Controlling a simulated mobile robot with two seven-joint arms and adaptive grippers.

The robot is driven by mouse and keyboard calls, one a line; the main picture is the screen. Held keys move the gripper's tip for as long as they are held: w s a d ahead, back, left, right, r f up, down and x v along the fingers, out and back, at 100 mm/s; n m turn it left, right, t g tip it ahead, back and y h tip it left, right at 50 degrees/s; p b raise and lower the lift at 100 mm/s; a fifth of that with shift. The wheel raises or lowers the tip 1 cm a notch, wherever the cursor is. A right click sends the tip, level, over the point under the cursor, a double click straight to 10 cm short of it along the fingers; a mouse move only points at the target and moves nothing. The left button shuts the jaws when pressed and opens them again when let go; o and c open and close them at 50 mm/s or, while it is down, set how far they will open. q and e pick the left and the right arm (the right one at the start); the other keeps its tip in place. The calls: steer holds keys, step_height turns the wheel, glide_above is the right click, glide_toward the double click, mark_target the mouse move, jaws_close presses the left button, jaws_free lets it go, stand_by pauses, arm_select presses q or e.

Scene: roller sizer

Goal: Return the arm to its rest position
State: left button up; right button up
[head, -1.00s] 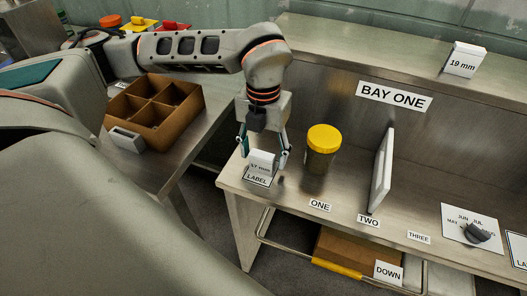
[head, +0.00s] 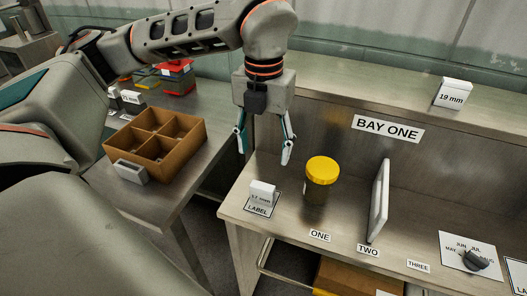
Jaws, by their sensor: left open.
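My left gripper (head: 264,146) is open and empty. It hangs with its fingers down above the left part of the bay bench (head: 300,222), apart from the things below it. A white card block marked 17 mm (head: 262,190) stands on the LABEL mat (head: 259,208), below the gripper. A jar with a yellow lid (head: 321,172) stands to the right of the gripper, behind the ONE label (head: 319,236). My left arm reaches in from the left across the top of the view. My right gripper does not show.
A brown divided box (head: 163,152) with a grey block (head: 130,171) at its front is on the left table. A white upright panel (head: 379,203) stands behind TWO. A 19 mm block (head: 453,94) is on the upper shelf. A dial card (head: 470,256) lies at right.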

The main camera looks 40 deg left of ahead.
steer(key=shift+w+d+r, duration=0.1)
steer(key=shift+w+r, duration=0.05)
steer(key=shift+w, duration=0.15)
